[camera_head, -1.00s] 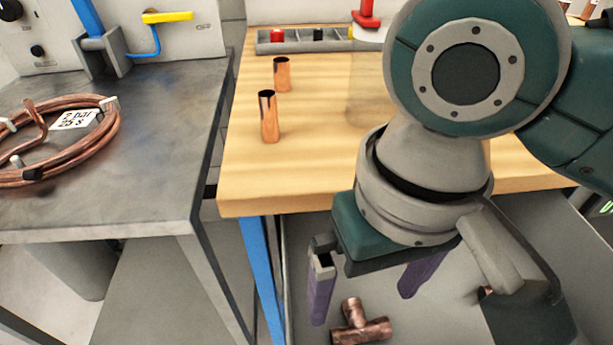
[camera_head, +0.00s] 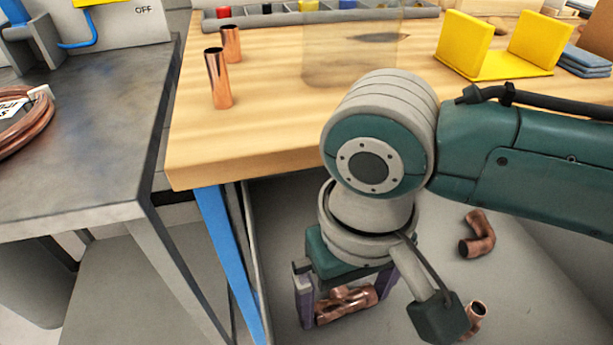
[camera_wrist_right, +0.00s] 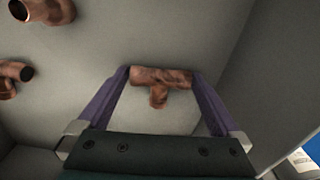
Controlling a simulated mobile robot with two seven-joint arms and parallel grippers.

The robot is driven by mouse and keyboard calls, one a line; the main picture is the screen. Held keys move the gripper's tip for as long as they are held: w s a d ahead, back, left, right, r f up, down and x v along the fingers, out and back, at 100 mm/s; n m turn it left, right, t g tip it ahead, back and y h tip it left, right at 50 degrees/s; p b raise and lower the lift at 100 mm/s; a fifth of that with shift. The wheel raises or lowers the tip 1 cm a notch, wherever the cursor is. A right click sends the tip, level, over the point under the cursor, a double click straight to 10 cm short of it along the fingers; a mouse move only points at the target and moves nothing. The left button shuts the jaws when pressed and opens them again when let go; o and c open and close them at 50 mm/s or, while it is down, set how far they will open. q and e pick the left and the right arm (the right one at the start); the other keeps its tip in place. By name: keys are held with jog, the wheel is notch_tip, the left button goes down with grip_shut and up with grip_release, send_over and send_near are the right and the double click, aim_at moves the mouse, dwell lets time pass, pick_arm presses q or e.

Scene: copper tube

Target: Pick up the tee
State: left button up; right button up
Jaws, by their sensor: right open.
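The copper tee (camera_head: 345,302) lies at the bottom of a grey bin. My right gripper (camera_head: 347,300) points down into the bin with its purple fingers open, one on either side of the tee. In the right wrist view the tee (camera_wrist_right: 160,80) lies across the gap between the fingertips (camera_wrist_right: 161,74), its branch toward the gripper's palm. Its ends look close to both fingers; I cannot tell whether they touch. My left gripper is not in view.
A copper elbow (camera_head: 477,235) and another copper fitting (camera_head: 475,320) lie in the bin to the right. The wooden bench (camera_head: 285,125) edge is just behind my arm. Two upright copper tubes (camera_head: 218,80) stand on it. A yellow holder (camera_head: 500,65) stands further right.

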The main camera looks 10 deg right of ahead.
jog(key=c, duration=1.1)
jog(key=shift+o, duration=0.2)
jog(key=shift+r, duration=0.1)
